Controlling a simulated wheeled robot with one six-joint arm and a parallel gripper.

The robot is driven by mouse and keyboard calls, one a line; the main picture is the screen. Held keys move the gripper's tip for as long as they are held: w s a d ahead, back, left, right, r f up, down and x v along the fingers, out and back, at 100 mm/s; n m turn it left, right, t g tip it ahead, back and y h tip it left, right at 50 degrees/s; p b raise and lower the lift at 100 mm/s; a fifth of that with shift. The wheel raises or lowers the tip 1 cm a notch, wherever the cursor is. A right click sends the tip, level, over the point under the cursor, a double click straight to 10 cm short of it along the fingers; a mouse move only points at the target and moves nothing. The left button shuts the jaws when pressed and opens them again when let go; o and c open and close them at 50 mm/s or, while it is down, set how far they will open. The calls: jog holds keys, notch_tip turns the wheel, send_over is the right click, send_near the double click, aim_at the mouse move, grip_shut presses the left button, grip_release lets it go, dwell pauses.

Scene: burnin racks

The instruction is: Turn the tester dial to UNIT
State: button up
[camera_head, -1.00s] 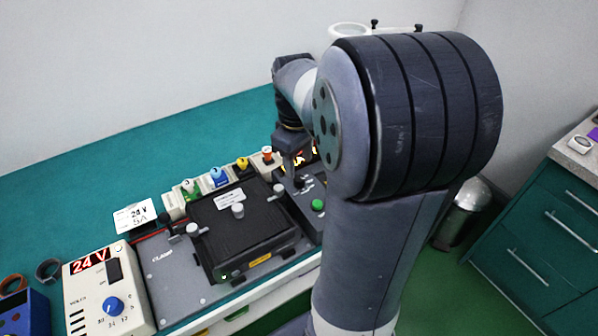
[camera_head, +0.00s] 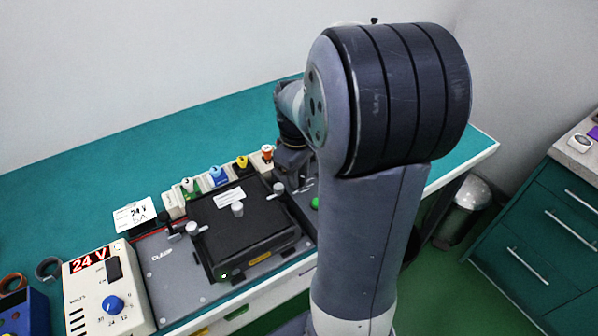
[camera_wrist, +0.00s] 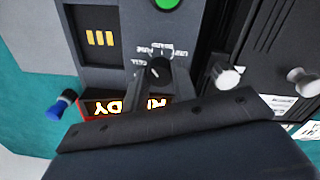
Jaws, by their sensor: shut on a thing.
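The tester (camera_wrist: 92,12) is a dark grey panel with a small black dial (camera_wrist: 158,70). Small printed labels sit around the dial, upside down in the wrist view. They look like CELL, FUSE, BOARD and UNIT, but which one the pointer faces is unclear. My gripper (camera_wrist: 160,84) is down at the panel and shut on the dial. In the head view my gripper (camera_head: 291,178) is at the tester, right of the black unit, and hides the dial. A lit display (camera_wrist: 125,106) beside the dial reads READY, partly covered by my gripper.
A green button (camera_wrist: 166,3) is on the tester. The black unit (camera_head: 245,240) lies in a clamp plate (camera_head: 165,275) to the left. A 24 V supply with a blue knob (camera_head: 113,304) stands further left. Several coloured-top pieces (camera_head: 217,175) line the back. The teal bench behind is clear.

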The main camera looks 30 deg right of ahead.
jog(key=c, duration=0.4)
jog(key=shift+m, duration=0.3)
jog(key=m, duration=0.2)
jog(key=shift+m+p, duration=0.4)
jog(key=m, duration=0.3)
jog(key=shift+m+p, duration=0.3)
jog(key=shift+m, duration=0.1)
jog(key=m, duration=0.4)
jog(key=shift+g, duration=0.3)
jog(key=m, duration=0.4)
jog(key=shift+w+m+p, duration=0.1)
jog(key=shift+m+p, duration=0.2)
jog(key=shift+p, duration=0.1)
